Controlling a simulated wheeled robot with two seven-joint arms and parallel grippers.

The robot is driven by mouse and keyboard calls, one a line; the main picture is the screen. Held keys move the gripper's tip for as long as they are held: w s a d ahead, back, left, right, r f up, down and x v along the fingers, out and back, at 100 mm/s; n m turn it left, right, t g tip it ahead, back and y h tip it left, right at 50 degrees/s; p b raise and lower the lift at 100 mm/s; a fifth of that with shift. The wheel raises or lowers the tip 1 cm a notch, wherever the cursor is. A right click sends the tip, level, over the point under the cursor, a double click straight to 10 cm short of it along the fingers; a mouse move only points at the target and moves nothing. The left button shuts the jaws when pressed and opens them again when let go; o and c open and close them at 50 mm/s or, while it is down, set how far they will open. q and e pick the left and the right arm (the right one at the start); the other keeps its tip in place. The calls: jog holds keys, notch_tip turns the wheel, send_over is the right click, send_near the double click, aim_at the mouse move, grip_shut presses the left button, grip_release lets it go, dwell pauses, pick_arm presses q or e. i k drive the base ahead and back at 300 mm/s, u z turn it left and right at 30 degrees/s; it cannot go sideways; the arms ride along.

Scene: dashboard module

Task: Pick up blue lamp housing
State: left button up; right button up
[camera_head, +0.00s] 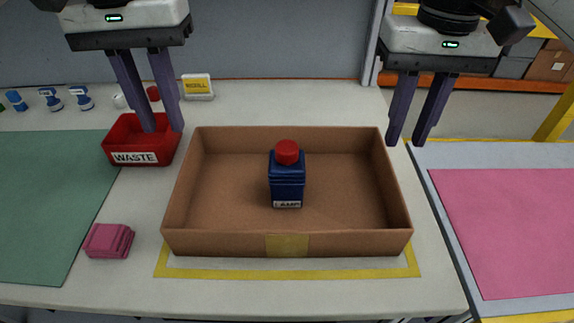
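The blue lamp housing (287,180) has a red round top and a white label reading LAMP. It stands upright inside the open brown cardboard box (286,243), near the middle. My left gripper (162,130) is above the red waste bin, left of the box, with its two fingers apart and nothing seen between them. My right gripper (405,143) is at the box's right back corner, with its fingers apart and empty. Both grippers are clear of the lamp housing.
The red bin (135,158) labelled WASTE stands left of the box. A pink block (108,241) lies at the front left. A green mat (45,200) is on the left and a pink mat (510,225) on the right. Small blue-and-white parts (50,99) and a yellow-labelled module (197,86) sit at the back.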

aim_at(286, 182)
jog(key=k, duration=2)
